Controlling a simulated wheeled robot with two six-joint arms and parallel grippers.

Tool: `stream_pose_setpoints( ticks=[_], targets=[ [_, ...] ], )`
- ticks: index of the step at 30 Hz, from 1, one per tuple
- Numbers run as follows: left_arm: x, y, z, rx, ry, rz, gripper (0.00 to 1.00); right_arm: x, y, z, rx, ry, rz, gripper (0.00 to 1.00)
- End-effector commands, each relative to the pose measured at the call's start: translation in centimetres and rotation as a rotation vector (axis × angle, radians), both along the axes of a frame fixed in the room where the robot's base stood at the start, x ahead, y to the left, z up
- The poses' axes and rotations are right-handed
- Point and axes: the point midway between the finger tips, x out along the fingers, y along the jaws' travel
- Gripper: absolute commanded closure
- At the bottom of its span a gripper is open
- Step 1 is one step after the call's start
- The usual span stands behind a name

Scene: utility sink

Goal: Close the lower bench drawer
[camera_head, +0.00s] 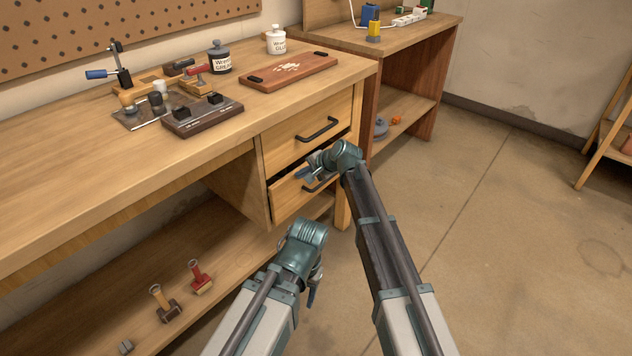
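The lower bench drawer (289,198) is under the upper drawer (292,136) at the right end of the wooden bench. It stands slightly open, with a dark gap above its front. Its dark handle (321,184) is partly hidden by my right gripper. My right gripper (308,174) is at the lower drawer's front, close to the handle; I cannot tell whether it touches, nor whether its fingers are open or shut. My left gripper (312,296) hangs low in front of the bench, apart from the drawer, its fingers mostly hidden behind its wrist.
The bench top (60,205) holds a wooden board (288,70), jars and clamps. A lower shelf (120,310) carries mallet-like tools (200,278). A second table (415,35) stands behind to the right. Open floor (520,230) lies to the right.

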Motion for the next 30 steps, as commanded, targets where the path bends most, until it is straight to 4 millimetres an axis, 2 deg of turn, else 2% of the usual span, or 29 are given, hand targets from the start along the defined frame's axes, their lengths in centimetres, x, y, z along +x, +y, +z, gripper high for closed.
stream_pose_setpoints(
  ticks=[1,6,22,26,30],
  targets=[
    [0.0,0.0,0.0,0.000,0.000,0.000,0.40,0.7,0.6,0.0,0.000,-0.001,0.001,1.00],
    [0.0,0.0,0.0,0.000,0.000,0.000,0.40,1.4,1.6,0.0,0.000,-0.001,0.001,1.00],
    [0.0,0.0,0.0,0.000,0.000,0.000,0.40,1.8,2.3,0.1,0.003,-0.003,-0.001,1.00],
    [0.0,0.0,0.0,0.000,0.000,0.000,0.40,1.6,2.2,0.1,0.004,-0.004,-0.001,1.00],
    [0.0,0.0,0.1,0.000,0.000,0.000,0.40,0.3,1.1,0.1,0.003,-0.002,-0.001,1.00]
  ],
)
